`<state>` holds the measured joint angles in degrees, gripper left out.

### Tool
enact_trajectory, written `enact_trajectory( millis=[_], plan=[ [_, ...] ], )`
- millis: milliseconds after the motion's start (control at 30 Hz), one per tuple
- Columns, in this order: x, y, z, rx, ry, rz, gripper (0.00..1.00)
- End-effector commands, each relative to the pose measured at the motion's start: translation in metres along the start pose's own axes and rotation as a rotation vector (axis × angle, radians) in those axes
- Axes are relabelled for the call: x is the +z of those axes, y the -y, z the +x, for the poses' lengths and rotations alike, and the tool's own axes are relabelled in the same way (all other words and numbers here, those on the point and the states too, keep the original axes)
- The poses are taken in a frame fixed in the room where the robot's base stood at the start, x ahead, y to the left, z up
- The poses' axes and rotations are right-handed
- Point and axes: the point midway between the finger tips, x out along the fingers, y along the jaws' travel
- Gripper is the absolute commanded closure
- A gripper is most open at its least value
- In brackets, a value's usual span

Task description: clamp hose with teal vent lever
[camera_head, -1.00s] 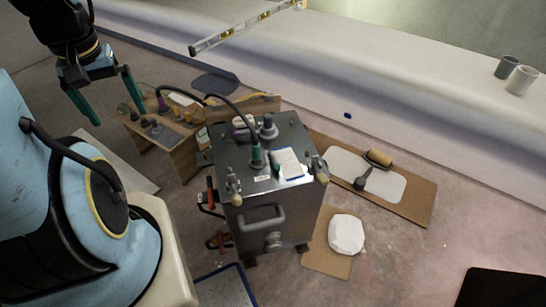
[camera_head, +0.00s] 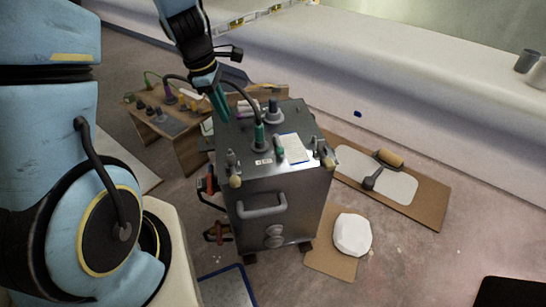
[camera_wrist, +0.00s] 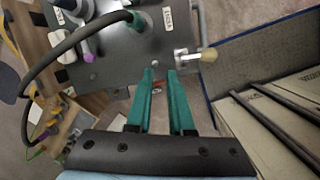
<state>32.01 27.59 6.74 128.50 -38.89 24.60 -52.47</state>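A grey metal cabinet (camera_head: 285,200) stands mid-picture in the head view. A black hose (camera_head: 243,93) arches over its top and runs down to a teal fitting (camera_head: 259,134). A small teal part (camera_head: 279,146) stands beside it; I cannot tell which is the vent lever. In the wrist view, the teal fitting (camera_wrist: 133,20) is at the top with the hose (camera_wrist: 62,48) curving left. A metal clamp (camera_wrist: 183,58) with a tan knob is at the cabinet edge. My gripper (camera_wrist: 160,74) is open and empty, its teal fingers above the cabinet's left edge in the head view (camera_head: 221,106).
A low wooden bench (camera_head: 175,135) with several small fittings is behind left. Red-handled tools (camera_head: 207,184) hang on the cabinet's left side. A brown board (camera_head: 425,200) with a roller (camera_head: 389,158) and a white lump (camera_head: 352,234) on another board lie to the right.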

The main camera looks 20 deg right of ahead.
Motion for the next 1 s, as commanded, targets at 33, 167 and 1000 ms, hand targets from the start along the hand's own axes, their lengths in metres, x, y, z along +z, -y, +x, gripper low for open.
enact_trajectory(
  millis=[33, 167, 1000],
  plan=[
    [0.008, -0.005, 0.025, -0.007, 0.008, -0.069, 0.87],
    [0.025, -0.014, 0.052, -0.013, 0.024, -0.223, 1.00],
    [0.033, -0.017, 0.111, -0.017, 0.032, -0.302, 1.00]
  ],
)
